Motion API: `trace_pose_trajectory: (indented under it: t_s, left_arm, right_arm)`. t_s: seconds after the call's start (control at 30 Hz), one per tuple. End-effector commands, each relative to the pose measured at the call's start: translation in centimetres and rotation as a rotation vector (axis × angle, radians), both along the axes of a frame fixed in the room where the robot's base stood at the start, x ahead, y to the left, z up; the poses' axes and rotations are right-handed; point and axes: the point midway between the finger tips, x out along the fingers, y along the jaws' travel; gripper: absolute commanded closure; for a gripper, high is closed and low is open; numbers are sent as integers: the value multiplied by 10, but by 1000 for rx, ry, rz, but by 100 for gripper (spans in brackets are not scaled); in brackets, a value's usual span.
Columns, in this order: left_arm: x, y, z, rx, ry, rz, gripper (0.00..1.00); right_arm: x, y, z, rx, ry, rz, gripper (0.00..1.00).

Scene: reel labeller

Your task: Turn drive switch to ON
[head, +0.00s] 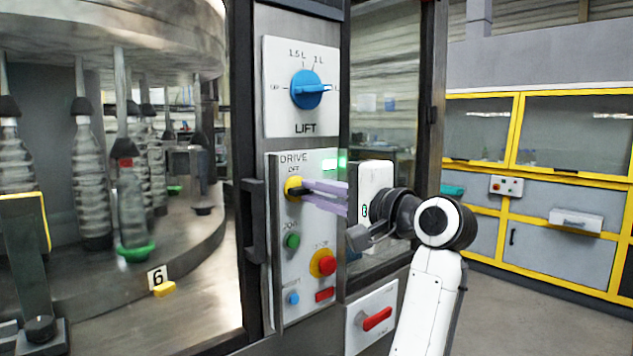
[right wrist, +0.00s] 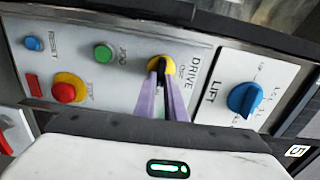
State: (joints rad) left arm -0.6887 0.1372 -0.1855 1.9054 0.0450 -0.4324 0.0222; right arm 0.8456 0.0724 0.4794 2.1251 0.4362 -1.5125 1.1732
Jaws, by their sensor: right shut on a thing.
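The drive switch (head: 291,188) is a black knob on a yellow ring, under the words DRIVE and OFF on a pale control panel (head: 272,240). My right gripper (head: 303,189) reaches it from the right, its purple fingers shut on the knob. In the right wrist view, the fingertips (right wrist: 161,70) close around the knob in front of the yellow ring (right wrist: 168,59). The fingers cover much of the knob, so I cannot tell which way it points. The ON mark cannot be made out. My left gripper is not in view.
Above is the blue LIFT dial (head: 307,89). Below are a green JOG button (head: 292,241), a red stop button on yellow (head: 324,263), a blue RESET button (head: 293,298) and a red rotary handle (head: 377,319). A dark door handle (head: 252,215) stands left of the panel.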

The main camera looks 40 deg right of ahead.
Motion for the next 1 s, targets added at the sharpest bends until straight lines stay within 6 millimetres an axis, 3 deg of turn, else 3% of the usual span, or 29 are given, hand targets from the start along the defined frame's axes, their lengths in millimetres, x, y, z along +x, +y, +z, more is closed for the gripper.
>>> trace_pose_trajectory:
  t_s: [0.63, 0.67, 0.73, 1.0]
  left_arm:
    - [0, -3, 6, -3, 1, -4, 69]
    - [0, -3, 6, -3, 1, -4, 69]
    - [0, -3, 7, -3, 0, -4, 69]
    - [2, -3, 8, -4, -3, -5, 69]
  right_arm:
    - [0, 0, -2, 49, 6, 1, 100]
    - [0, 0, -2, 49, 7, 1, 85]
    - [0, 0, -2, 48, 6, 1, 73]
    - [0, 0, -1, 46, 4, 0, 71]
